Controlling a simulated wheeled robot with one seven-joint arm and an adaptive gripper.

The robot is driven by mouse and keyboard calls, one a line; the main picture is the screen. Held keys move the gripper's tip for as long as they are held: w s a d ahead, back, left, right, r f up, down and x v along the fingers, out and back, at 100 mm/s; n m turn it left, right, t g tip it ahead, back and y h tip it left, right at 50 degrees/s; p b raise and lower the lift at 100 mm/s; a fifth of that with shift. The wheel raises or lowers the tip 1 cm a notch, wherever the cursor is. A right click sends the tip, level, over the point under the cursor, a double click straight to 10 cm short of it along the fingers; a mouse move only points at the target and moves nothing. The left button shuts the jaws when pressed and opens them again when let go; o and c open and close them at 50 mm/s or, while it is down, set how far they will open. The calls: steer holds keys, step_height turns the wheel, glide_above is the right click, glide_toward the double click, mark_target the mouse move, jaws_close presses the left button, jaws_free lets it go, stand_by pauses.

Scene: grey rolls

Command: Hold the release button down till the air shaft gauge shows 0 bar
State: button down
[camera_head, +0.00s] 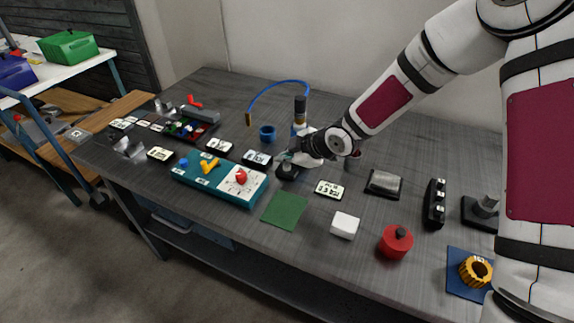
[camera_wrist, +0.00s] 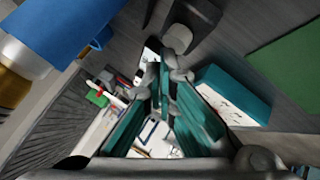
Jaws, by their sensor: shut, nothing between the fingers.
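My gripper (camera_head: 286,156) is shut and empty, pointing down close over a small black block (camera_head: 288,172) near the middle of the bench. In the wrist view its teal-padded fingers (camera_wrist: 165,60) meet near a dark rounded piece (camera_wrist: 190,25); I cannot tell whether they touch it. I cannot tell which part is the release button. No gauge reading is legible.
Behind my gripper stand an upright black-and-blue cylinder (camera_head: 300,112), a blue cup (camera_head: 267,133) and a curved blue hose (camera_head: 278,84). In front lie a green mat (camera_head: 285,211), a white block (camera_head: 344,225) and a red canister (camera_head: 396,243). Several small labelled cards lie around.

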mark_target(286, 167)
steer(key=shift+f+b, duration=0.45)
steer(key=shift+f, duration=0.1)
stand_by(0.5)
stand_by(2.9)
steer(key=shift+r+p, duration=0.75)
steer(key=shift+r, duration=0.2)
steer(key=shift+r+p, duration=1.85)
steer(key=shift+r, duration=0.65)
